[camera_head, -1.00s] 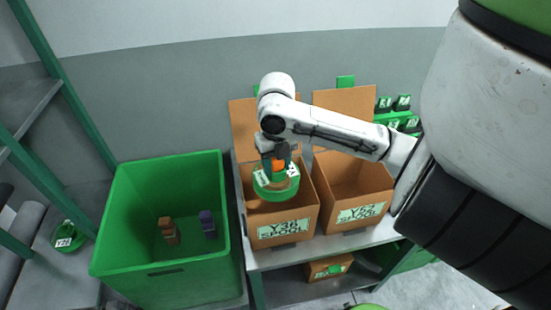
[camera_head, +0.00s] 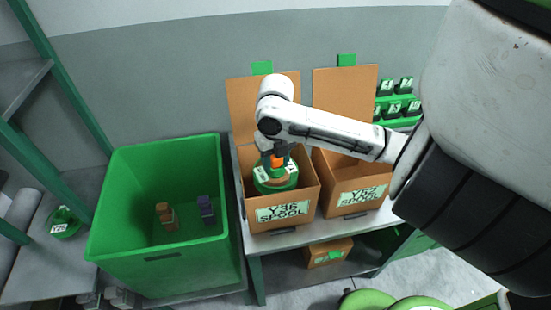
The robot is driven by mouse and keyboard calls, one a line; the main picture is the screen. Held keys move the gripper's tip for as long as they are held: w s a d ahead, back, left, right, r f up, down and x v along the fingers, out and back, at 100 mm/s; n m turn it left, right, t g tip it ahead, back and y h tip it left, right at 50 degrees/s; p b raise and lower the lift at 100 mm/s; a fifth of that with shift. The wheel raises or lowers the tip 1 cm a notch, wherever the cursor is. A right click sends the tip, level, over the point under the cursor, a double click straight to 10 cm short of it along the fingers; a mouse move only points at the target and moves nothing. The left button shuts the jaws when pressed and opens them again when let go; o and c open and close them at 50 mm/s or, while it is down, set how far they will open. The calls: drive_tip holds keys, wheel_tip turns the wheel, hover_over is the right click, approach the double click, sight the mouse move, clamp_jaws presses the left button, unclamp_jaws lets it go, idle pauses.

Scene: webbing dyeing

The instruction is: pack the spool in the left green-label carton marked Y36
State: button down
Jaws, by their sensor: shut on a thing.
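The left carton (camera_head: 284,224) is open brown cardboard with a green-toned label reading Y36 SPOOL, standing on a grey bench. A green spool (camera_head: 275,186) with white labels is at the carton's opening, its lower part below the front rim. My gripper (camera_head: 277,161), with an orange part between its jaws, is above the spool and shut on it. The jaw tips are partly hidden by the wrist. Whether the spool touches the carton floor cannot be told.
A second open carton (camera_head: 362,208) with a similar label stands close on the right. A large green bin (camera_head: 165,246) holding a brown and a purple item is at left. Small green labelled blocks (camera_head: 394,108) stand behind at right. A smaller carton (camera_head: 328,252) lies on the lower shelf.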

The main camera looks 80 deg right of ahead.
drive_tip(key=shift+f+b, duration=3.75)
drive_tip(key=shift+f, duration=1.05)
drive_tip(key=shift+c, duration=2.4)
unclamp_jaws()
wheel_tip(320, 180, up, 11)
drive_tip(key=shift+f, duration=0.1)
